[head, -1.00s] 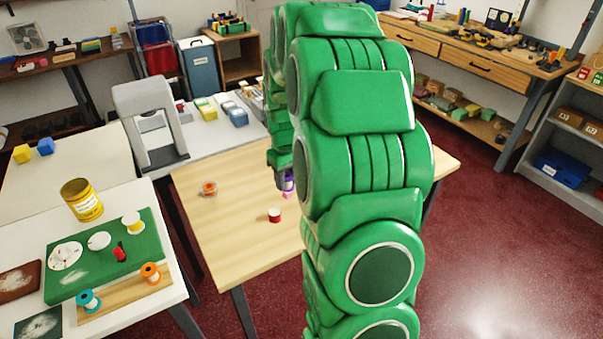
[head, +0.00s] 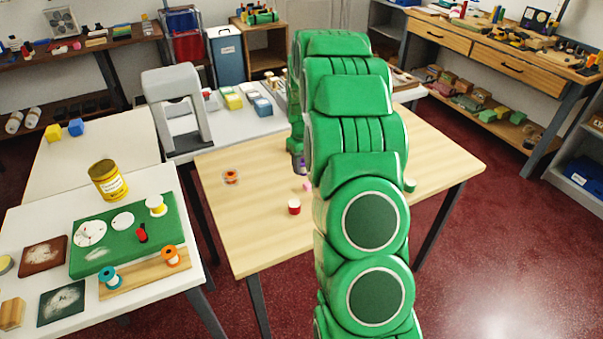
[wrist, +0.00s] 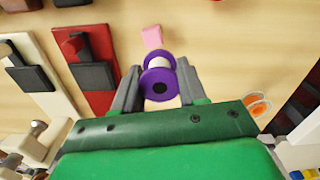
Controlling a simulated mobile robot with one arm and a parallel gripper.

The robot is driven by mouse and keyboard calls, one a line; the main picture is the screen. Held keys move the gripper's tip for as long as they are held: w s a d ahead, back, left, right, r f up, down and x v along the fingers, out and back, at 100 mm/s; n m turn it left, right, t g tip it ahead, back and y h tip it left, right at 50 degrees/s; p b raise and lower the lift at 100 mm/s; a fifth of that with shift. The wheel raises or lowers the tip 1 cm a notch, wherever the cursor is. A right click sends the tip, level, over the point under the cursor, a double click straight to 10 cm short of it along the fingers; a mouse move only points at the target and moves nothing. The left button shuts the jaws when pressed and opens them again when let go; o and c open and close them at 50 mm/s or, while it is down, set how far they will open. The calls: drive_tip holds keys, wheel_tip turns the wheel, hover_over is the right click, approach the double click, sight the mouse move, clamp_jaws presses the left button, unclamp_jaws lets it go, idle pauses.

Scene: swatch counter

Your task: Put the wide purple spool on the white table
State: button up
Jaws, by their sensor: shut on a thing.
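The wide purple spool (wrist: 158,86), with purple flanges and a pale wound middle, is between the two fingers of my gripper (wrist: 157,88) in the wrist view. My gripper is shut on it. In the head view my gripper (head: 299,166) is small and partly hidden by my green arm, over the wooden table (head: 240,215); a bit of purple shows there. A white table (head: 20,225) stands at the front left, with a green mat on it. Another white surface (head: 215,125) stands behind the wooden table.
The green mat (head: 105,262) carries white discs and spools. A yellow tin (head: 108,182), an orange spool (head: 171,257) and a teal spool (head: 110,277) are also on the front-left table. A red spool (head: 294,207) and a pink block (wrist: 152,36) lie on the wooden table.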

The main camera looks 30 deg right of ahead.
sight(302, 181)
drive_tip(key=shift+w+d+f, duration=0.25)
drive_tip(key=shift+w+f, duration=0.5)
drive_tip(key=shift+f, duration=0.25)
drive_tip(key=shift+w+d+f, duration=0.25)
drive_tip(key=shift+w+f, duration=0.45)
drive_tip(key=shift+f, duration=1.6)
drive_tip(key=shift+f, duration=0.1)
drive_tip(key=o, duration=1.1)
